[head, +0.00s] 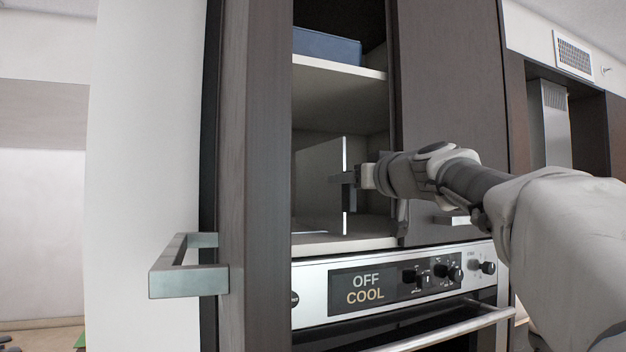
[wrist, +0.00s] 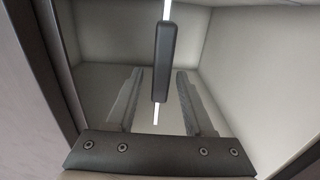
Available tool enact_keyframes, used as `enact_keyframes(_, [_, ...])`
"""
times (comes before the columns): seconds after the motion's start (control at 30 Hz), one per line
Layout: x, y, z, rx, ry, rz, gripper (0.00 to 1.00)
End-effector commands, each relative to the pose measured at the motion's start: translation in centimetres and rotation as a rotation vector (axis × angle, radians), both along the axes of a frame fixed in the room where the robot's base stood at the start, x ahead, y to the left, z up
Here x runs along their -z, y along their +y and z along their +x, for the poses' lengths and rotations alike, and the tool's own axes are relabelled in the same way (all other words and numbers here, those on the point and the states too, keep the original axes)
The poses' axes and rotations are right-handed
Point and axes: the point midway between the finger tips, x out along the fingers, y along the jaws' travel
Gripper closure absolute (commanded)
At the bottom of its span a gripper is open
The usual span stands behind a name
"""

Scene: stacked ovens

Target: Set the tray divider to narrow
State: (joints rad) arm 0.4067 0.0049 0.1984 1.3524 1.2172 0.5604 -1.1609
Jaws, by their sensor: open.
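The tray divider (head: 318,185) is a thin upright grey panel with a bright front edge, standing in the cupboard compartment above the oven. A dark vertical handle is on its front edge; it shows clearly in the wrist view (wrist: 164,62). My gripper (head: 343,179) reaches in from the right at the divider's front edge. In the wrist view, my gripper's fingers (wrist: 158,75) are apart, one on each side of the divider's edge and handle, with gaps visible. I cannot tell whether the fingertips are level with the handle in depth.
An open cabinet door (head: 252,180) with a metal handle (head: 185,266) stands at the left. A shelf (head: 338,67) with a blue box (head: 327,45) is above. The oven panel (head: 395,280) reads OFF COOL below. The right door (head: 450,110) borders the opening.

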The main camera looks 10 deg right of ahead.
Motion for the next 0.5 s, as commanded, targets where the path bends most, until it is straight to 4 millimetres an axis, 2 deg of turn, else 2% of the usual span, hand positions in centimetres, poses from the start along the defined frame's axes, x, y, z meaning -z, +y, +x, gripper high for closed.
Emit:
enact_keyframes(0.07, [0.01,0.00,0.01,0.000,0.000,0.000,0.47])
enact_keyframes(0.1, [0.02,0.01,0.01,0.000,0.000,0.000,0.51])
enact_keyframes(0.37, [0.01,0.02,-0.01,0.000,0.000,0.000,0.98])
enact_keyframes(0.5, [0.00,0.01,0.00,0.000,0.000,0.000,1.00])
